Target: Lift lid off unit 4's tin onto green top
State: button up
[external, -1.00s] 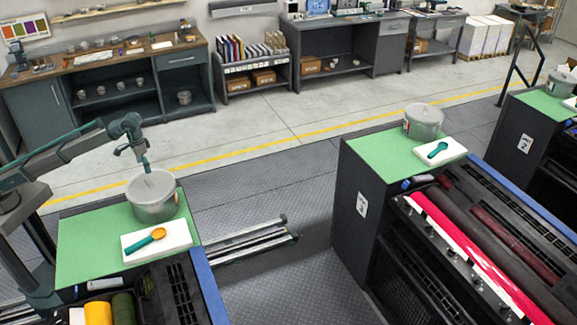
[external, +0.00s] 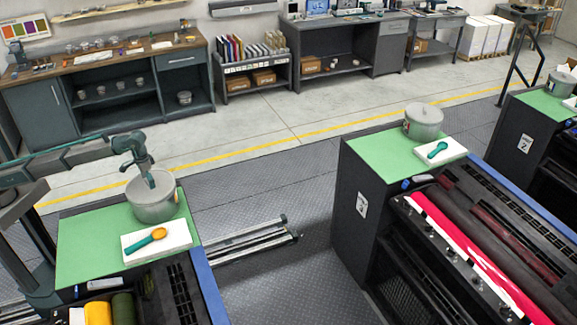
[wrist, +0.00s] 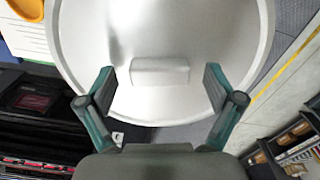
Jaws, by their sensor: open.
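A grey metal tin (external: 153,209) stands on the green top (external: 85,245) of the nearest unit at the lower left; I see no number on that unit. My gripper (external: 150,181) is over the tin's lid, pointing down. In the wrist view the round silver lid (wrist: 205,30) fills most of the picture. Its block-shaped handle (wrist: 160,71) lies between the two teal fingers of my open gripper (wrist: 159,80). There is a gap on each side, and the fingers do not grip it. The tin's body is hidden below the lid in that view.
A white pad (external: 180,236) with a teal and orange scoop (external: 146,241) lies in front of the tin. Bare green top lies left of the tin. Unit 3 (external: 361,204), with its own lidded tin (external: 423,122), stands right, across an aisle.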

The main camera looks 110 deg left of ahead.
jog(key=c, duration=1.3)
jog(key=shift+r, duration=0.1)
